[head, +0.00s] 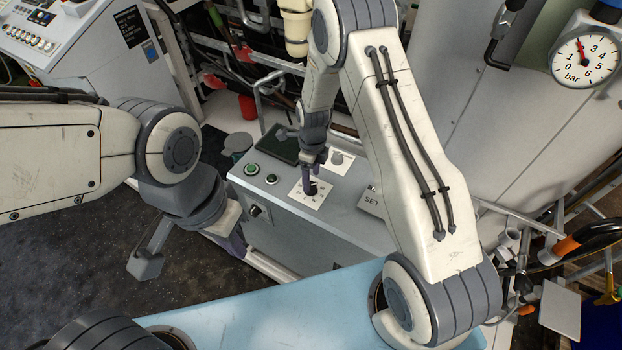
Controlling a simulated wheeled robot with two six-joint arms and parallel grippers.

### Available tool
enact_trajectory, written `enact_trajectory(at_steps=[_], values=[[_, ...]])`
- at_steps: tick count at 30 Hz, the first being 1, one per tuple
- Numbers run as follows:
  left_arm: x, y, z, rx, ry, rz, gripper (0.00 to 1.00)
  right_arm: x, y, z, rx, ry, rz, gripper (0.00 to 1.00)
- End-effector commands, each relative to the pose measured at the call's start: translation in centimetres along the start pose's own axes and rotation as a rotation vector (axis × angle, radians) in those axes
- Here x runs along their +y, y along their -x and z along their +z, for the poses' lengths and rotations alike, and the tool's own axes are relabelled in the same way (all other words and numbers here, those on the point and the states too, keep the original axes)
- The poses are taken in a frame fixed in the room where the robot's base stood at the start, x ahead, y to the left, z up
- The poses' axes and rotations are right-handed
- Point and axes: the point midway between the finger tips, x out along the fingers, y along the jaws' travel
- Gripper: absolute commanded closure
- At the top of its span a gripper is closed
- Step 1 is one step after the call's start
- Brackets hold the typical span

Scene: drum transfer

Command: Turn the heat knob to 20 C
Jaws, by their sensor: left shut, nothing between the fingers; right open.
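A grey control box (290,232) stands in the middle of the head view. On its top, a dark knob (313,189) sits on a white scale plate (304,201); the scale is too small to read, so I cannot tell its setting. My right gripper (309,181) points down at this knob with its purple fingers open; I cannot tell whether they touch it. A second, grey knob (337,158) sits on another white plate behind. My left gripper (237,243) is shut and empty, low beside the box's left front side, partly hidden by its own wrist.
A pressure gauge (586,60) is at the upper right. Pipes and hoses crowd the right side; dark floor (75,270) is open at left.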

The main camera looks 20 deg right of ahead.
Motion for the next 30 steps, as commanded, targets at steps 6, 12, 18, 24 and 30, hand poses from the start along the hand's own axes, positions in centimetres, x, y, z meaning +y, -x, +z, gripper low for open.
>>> enact_trajectory(at_steps=[6,12,18,24,30], values=[[0.1,0.8,0.0,0.000,0.000,0.000,1.00,0.0,-2.4,0.0,0.000,0.001,0.001,0.27],[0.1,0.8,0.0,0.000,0.000,0.000,1.00,0.0,-3.0,0.0,-0.001,0.001,0.000,0.27],[0.1,0.8,0.0,0.000,0.000,0.000,1.00,0.0,-2.9,0.0,-0.001,0.001,0.000,0.39],[0.1,0.8,0.0,0.000,0.000,0.000,1.00,0.0,-2.9,0.0,0.000,0.001,0.000,1.00],[0.1,0.7,0.0,0.000,0.000,0.000,1.00,0.0,-2.9,0.0,0.000,0.013,0.000,1.00]])
